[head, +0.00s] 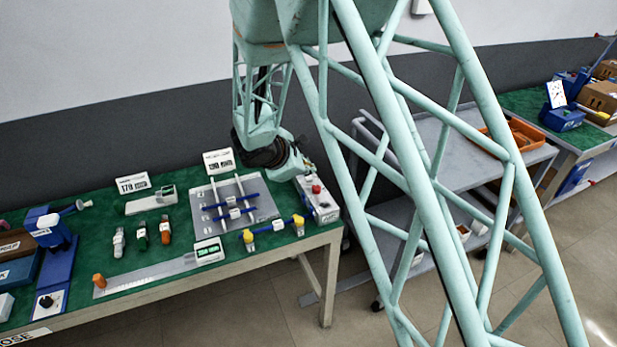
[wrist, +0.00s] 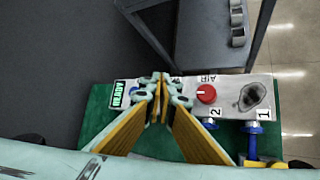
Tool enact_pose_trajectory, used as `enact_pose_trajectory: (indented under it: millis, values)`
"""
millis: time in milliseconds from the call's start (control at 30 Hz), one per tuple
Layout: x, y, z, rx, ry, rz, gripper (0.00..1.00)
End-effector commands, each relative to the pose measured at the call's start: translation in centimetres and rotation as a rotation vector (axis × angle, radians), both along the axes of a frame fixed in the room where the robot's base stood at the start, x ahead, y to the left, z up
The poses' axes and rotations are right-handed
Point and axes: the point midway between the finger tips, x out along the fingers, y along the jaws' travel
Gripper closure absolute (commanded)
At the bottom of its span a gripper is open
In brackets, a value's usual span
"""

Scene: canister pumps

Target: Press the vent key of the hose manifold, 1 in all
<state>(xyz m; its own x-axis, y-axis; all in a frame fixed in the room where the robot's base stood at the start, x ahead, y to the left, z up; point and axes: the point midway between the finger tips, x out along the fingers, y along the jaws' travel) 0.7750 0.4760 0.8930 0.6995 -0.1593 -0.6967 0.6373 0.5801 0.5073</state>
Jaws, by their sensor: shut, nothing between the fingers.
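The hose manifold (head: 322,208) is a pale grey block at the right end of the green-topped table. In the wrist view, the manifold (wrist: 185,83) runs across the picture, with a green READY display (wrist: 118,93), a red AIR knob (wrist: 206,94), a dark smudged oval (wrist: 252,96), and blue fittings labelled 2 and 1 below. My gripper (wrist: 160,82) is shut and empty, its fingertips over the block between the display and the red knob. I cannot tell whether they touch it. No vent key can be made out; the fingers hide that part of the block.
A grey cart (head: 440,135) stands beyond the table's right edge. My arm's frame covers much of the head view.

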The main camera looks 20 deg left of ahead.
Motion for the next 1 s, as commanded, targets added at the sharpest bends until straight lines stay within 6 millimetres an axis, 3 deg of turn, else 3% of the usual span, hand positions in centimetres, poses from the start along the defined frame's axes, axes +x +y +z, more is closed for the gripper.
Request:
enact_pose_trajectory:
  millis: [467, 1000]
  values:
    - [0.0, 0.0, 0.3, 0.0, 0.0, 0.0, 1.0]
    - [0.0, 0.0, 3.4, 0.0, -0.001, 0.001, 1.0]
